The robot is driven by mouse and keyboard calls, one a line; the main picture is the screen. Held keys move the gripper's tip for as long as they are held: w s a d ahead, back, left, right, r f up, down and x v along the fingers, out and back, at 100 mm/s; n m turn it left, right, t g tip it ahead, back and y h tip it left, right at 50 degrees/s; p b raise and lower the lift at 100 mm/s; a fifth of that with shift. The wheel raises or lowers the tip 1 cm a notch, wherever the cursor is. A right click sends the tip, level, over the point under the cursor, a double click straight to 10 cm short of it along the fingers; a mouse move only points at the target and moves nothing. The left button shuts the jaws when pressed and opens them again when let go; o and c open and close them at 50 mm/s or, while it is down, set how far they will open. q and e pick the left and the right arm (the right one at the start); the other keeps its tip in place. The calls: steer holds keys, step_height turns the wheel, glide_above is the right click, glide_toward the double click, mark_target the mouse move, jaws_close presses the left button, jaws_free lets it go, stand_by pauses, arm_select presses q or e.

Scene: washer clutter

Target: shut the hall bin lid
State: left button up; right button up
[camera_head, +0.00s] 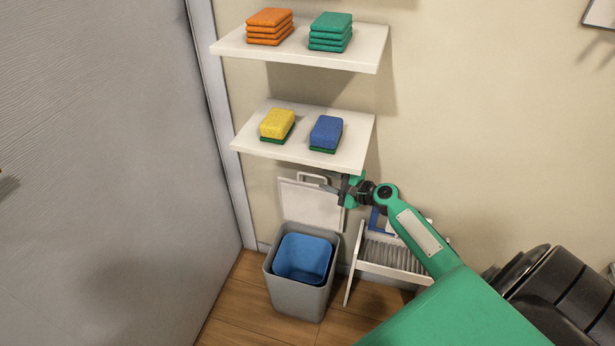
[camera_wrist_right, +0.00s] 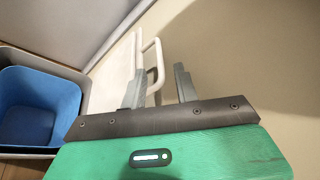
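The hall bin (camera_head: 298,296) is a grey box on the wood floor with a blue liner (camera_head: 303,257) inside. Its white lid (camera_head: 307,205) stands up open at the back, near the wall, with a loop handle (camera_head: 312,178) on its top edge. My right gripper (camera_head: 334,189) is beside the lid's upper right edge. In the right wrist view, the gripper (camera_wrist_right: 160,88) has its fingers apart, and the handle (camera_wrist_right: 153,62) shows just beyond and partly between them. Contact cannot be told. The open bin's liner (camera_wrist_right: 40,108) shows at left. My left gripper is out of view.
Two white shelves hang above: the lower (camera_head: 262,145) holds yellow and blue sponges, the upper (camera_head: 350,60) orange and green stacks. A white rack (camera_head: 385,268) stands right of the bin. A grey door (camera_head: 110,170) is at left.

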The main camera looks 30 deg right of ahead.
mark_target(313, 176)
steer(key=shift+b+x, duration=0.35)
steer(key=shift+x, duration=2.8)
steer(key=shift+f, duration=0.1)
jaws_close()
